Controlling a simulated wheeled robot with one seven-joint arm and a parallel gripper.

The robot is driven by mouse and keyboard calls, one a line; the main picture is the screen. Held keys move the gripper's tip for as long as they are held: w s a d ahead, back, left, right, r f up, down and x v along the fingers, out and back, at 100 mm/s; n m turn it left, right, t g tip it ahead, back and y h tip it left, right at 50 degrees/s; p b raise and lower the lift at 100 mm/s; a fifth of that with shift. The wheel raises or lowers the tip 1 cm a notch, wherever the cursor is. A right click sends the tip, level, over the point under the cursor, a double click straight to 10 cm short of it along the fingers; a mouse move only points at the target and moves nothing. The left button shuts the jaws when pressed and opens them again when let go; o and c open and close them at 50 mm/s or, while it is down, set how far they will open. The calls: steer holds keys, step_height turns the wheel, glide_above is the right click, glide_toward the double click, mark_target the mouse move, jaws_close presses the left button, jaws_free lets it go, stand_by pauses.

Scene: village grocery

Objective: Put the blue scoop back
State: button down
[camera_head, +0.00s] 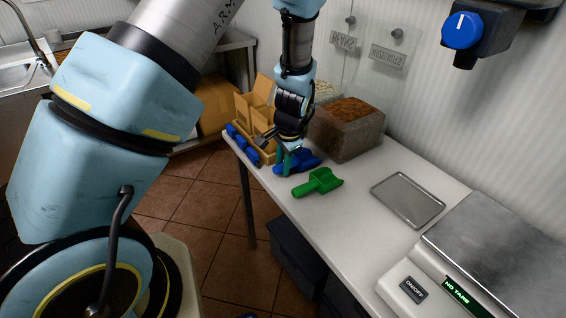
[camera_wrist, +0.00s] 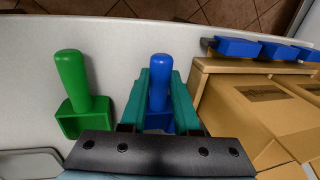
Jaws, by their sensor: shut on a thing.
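The blue scoop (camera_head: 308,159) is at the far part of the white counter, next to the cardboard box. My gripper (camera_head: 289,164) points down over it, with its teal fingers closed on either side of its handle. In the wrist view, the blue handle (camera_wrist: 159,84) stands between the two fingers (camera_wrist: 160,92), and the dark gripper bar hides part of the scoop's body. The scoop is at or very near the counter top; I cannot tell whether it touches. A green scoop (camera_head: 318,182) lies on the counter just nearer; it also shows in the wrist view (camera_wrist: 72,82).
A clear bin of brown grains (camera_head: 348,140) stands behind the scoops by the wall. A cardboard box (camera_head: 265,150) with several blue pieces (camera_head: 240,143) along its front sits at the counter's far left. A metal tray (camera_head: 408,200) and a scale (camera_head: 480,262) are nearer right.

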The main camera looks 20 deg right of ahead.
steer(key=c, duration=0.6)
jaws_free()
steer(key=shift+o, duration=0.2)
steer(key=shift+r, duration=0.1)
steer(key=b+v, duration=0.2)
steer(key=v, duration=0.8)
steer(key=s+a+r+n, duration=0.1)
steer(key=a+r+n, duration=0.2)
steer(key=a+n, duration=0.4)
steer(key=s+a+r+n, duration=0.1)
steer(key=a+r+n, duration=0.2)
steer(key=a, duration=2)
steer(key=n, duration=0.4)
steer(key=shift+a+r+n+g+h, duration=0.15)
steer(key=shift+a+n+g+h, duration=0.15)
steer(key=shift+g, duration=0.1)
